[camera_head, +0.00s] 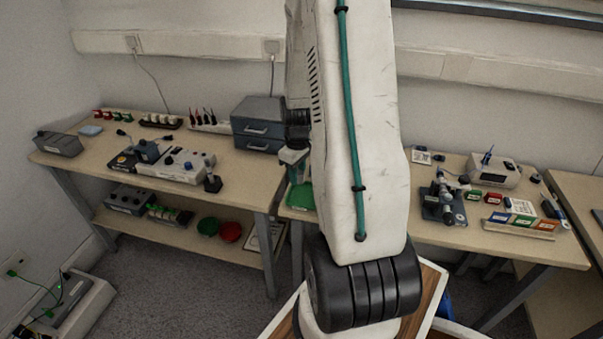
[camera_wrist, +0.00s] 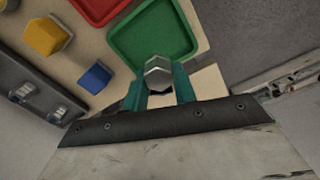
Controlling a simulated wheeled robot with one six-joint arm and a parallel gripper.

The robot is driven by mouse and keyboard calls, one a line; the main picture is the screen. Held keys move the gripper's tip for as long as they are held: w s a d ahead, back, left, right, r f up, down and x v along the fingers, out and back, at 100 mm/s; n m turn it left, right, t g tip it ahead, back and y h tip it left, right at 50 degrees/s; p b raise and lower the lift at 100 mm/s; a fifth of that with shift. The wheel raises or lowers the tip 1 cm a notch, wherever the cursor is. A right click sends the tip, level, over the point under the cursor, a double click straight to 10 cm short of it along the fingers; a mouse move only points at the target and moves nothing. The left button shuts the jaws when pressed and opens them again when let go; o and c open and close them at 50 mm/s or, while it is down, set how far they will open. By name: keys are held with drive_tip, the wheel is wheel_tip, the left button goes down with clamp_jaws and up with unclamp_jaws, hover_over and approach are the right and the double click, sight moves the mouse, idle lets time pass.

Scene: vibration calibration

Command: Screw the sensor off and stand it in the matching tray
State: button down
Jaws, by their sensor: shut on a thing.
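My gripper (camera_wrist: 161,88) has teal fingers shut on the sensor (camera_wrist: 158,72), a silver piece with a hexagonal end facing the wrist camera. In the wrist view the sensor overlaps the near edge of the green tray (camera_wrist: 150,32); its height above the tray cannot be told. The tray looks empty where it shows. A red tray (camera_wrist: 96,9) lies beside it, partly cut off by the picture's edge. In the head view my gripper (camera_head: 295,172) is beside my forearm, close to the green tray (camera_head: 300,196), which my arm partly hides. The sensor cannot be made out there.
Near the trays are a yellow block (camera_wrist: 45,37), a blue block (camera_wrist: 95,78) and a dark grey box with metal fittings (camera_wrist: 40,88). In the head view, a drawer unit (camera_head: 258,124) stands left of my gripper. Instruments crowd the left bench (camera_head: 110,165) and right bench.

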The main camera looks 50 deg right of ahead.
sight(302, 195)
drive_tip(key=shift+s+d+f, duration=0.2)
drive_tip(key=shift+s+d, duration=0.2)
drive_tip(key=shift+s, duration=0.2)
drive_tip(key=shift+f, duration=2.45)
drive_tip(key=shift+f, duration=0.35)
drive_tip(key=c, duration=1.1)
unclamp_jaws()
drive_tip(key=shift+o, duration=0.2)
drive_tip(key=shift+r, duration=2.5)
